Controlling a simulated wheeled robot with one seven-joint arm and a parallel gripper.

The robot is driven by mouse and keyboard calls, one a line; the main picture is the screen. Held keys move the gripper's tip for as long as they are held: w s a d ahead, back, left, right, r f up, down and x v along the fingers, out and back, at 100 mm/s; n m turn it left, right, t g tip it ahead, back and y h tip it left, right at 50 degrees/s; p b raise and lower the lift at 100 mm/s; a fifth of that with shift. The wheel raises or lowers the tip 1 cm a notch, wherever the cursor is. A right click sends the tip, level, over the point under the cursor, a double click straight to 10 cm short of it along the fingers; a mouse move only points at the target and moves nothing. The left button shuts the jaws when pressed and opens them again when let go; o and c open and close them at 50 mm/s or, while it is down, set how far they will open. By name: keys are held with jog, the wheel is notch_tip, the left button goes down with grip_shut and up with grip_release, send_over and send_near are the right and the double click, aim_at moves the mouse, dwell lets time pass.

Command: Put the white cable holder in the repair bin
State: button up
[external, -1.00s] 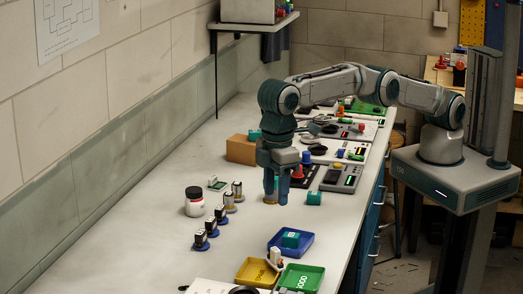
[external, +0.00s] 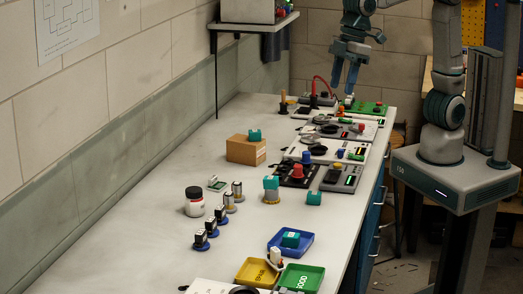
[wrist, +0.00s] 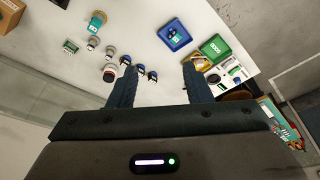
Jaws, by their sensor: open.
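The yellow bin (external: 250,274), whose lettering seems to read REPAIR, lies at the near end of the bench. A small white upright piece (external: 275,256) stands at the border of the yellow bin and the green bin marked GOOD (external: 312,277). It may be the white cable holder; I cannot tell whether it is inside either bin. The yellow bin also shows in the wrist view (wrist: 196,62), partly behind a finger.
A blue tray (external: 303,246) holds a teal block. Another teal block (external: 271,182) sits on a round brass-coloured stand. A white jar (external: 194,203), several small motors (external: 213,227) and a cardboard box (external: 246,149) are on the left. Electronic boards line the right edge.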

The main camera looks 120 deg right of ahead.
jog(key=s+d+f, duration=0.2)
jog(key=s+f, duration=0.2)
jog(key=s, duration=0.5)
jog(key=s+d+f+t, duration=0.1)
jog(key=s+f, duration=0.3)
jog(key=s, duration=0.6)
jog(key=shift+s+d, duration=0.3)
jog(key=shift+d, duration=0.15)
